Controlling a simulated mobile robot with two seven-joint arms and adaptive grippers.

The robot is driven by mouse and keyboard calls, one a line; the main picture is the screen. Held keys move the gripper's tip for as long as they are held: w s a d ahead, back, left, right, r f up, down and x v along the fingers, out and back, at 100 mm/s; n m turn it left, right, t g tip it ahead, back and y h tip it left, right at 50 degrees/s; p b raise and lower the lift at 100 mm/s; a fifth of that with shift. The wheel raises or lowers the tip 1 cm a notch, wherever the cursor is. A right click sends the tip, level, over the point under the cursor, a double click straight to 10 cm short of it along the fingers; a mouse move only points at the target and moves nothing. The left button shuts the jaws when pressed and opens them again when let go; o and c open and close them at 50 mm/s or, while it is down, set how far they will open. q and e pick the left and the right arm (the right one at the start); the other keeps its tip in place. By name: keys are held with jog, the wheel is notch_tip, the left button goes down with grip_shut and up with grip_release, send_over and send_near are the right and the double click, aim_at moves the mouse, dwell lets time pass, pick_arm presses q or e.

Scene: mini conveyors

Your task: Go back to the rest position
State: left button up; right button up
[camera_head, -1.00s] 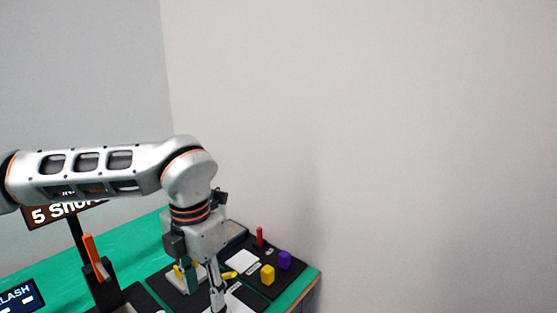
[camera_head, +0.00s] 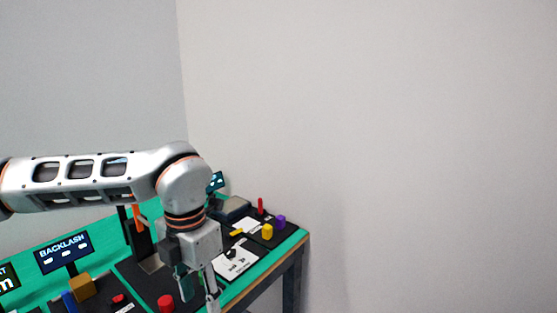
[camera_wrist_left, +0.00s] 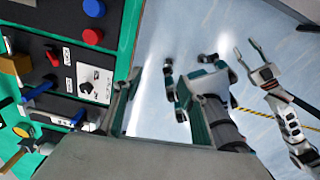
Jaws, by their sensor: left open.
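My left gripper (camera_head: 198,299) hangs from the left arm in the head view, pointing down at the front edge of the green table (camera_head: 40,303). Its fingertips are near or past the bottom of that view. In the left wrist view the left gripper (camera_wrist_left: 160,85) is open and empty, its fingers apart over the pale floor beside the table edge. My right gripper (camera_wrist_left: 252,58) shows at the right of the wrist view, over the floor, with its two prongs apart and nothing between them. The right arm is outside the head view.
A BACKLASH screen (camera_head: 63,252) stands at the left. The floor right of the table is clear.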

pick_arm(q)
jog(key=s+d+f+m+g+h, duration=0.1)
jog(key=s+d+f+g+h, duration=0.15)
jog(key=s+d, duration=0.55)
jog(key=s+d+f+m+g+h, duration=0.1)
jog(key=s+d+f+g+h, duration=0.25)
jog(key=d, duration=0.55)
jog(key=s+d+r+n+h, duration=0.3)
jog(key=d+r+n+h, duration=0.2)
jog(key=d+r+h, duration=0.65)
jog(key=w+a+f+n+t+h, duration=0.1)
jog(key=w+a+n+t+h, duration=0.5)
jog(key=w+n+t, duration=0.6)
jog(key=w+a+f+n+t+y, duration=0.3)
jog(key=a+f+n+t+y, duration=0.65)
jog(key=f+n, duration=0.35)
jog(key=s+a+f+n+y, duration=0.3)
jog(key=a+f+n+y, duration=0.5)
jog(key=f, duration=0.6)
jog(key=s+a+f+n+g+y, duration=0.1)
jog(key=s+a+f+g, duration=0.1)
jog(key=s+a+f, duration=0.3)
jog(key=s+a+f+n+g+y, duration=0.1)
jog(key=s+a+f, duration=0.4)
jog(key=f, duration=0.5)
jog(key=s+g+y, duration=0.1)
jog(key=s+g, duration=0.1)
jog(key=shift+s+a, duration=0.15)
jog(key=shift+s, duration=0.2)
